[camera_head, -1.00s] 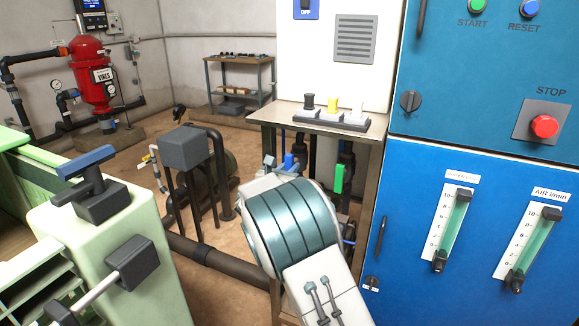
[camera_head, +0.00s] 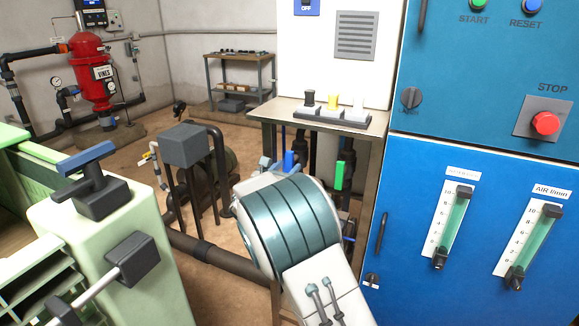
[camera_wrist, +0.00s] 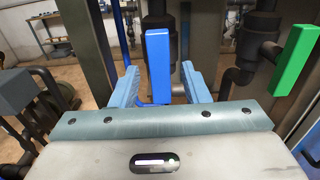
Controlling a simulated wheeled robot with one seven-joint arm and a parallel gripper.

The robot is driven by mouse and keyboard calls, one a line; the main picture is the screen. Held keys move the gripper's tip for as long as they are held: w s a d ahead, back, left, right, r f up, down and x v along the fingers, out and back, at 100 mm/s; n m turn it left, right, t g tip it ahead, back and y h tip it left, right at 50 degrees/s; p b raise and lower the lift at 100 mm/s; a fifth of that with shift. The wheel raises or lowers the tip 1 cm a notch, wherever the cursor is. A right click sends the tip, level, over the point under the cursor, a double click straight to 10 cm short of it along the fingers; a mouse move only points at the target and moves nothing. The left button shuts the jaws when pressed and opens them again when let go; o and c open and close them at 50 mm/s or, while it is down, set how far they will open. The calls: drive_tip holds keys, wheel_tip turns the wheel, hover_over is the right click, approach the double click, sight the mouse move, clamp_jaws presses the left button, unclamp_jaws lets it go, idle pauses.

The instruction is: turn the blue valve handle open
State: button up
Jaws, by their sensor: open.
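The blue valve handle (camera_wrist: 158,66) is an upright bar in the middle of the wrist view, in front of dark piping. My gripper (camera_wrist: 159,71) shows two light-blue fingers spread apart, one on each side of the handle in the picture. Gaps show on both sides, and I see no contact. I cannot tell how deep the handle is between the fingers. In the head view the blue handle (camera_head: 289,161) shows just above my arm, which hides most of my gripper.
A green handle (camera_wrist: 295,60) on a dark pipe is close on the right. Another blue piece (camera_wrist: 310,148) is at lower right. A bench (camera_head: 290,112) with switches overhangs the pipes, and a blue cabinet (camera_head: 410,235) stands to its right. A grey box on legs (camera_head: 185,146) is on the left.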

drive_tip(key=v, duration=1.1)
drive_tip(key=shift+s, duration=0.25)
drive_tip(key=shift+r, duration=0.1)
drive_tip(key=s+d+r+m+g+h+p, duration=0.1)
drive_tip(key=s+d+m+g+p, duration=0.15)
drive_tip(key=d+m, duration=0.4)
drive_tip(key=s+d+r+m+g+h+p, duration=0.1)
drive_tip(key=s+d+m+g, duration=0.25)
drive_tip(key=d, duration=0.55)
drive_tip(key=s+d+r+m+g+h+p, duration=0.1)
drive_tip(key=s+d+r+m+g, duration=0.2)
drive_tip(key=d, duration=0.5)
drive_tip(key=s+d+r+m+g+y+p, duration=0.1)
drive_tip(key=s+m+g+y+p, duration=0.1)
drive_tip(key=s+m, duration=0.7)
drive_tip(key=s+d+r+m+g+y+p, duration=0.1)
drive_tip(key=s+m+g+y+p, duration=0.2)
drive_tip(key=s+m+y, duration=0.4)
drive_tip(key=s+m+p, duration=0.1)
drive_tip(key=s+m, duration=0.2)
drive_tip(key=s, duration=0.3)
drive_tip(key=shift+s+d, duration=0.2)
drive_tip(key=shift+d, duration=0.2)
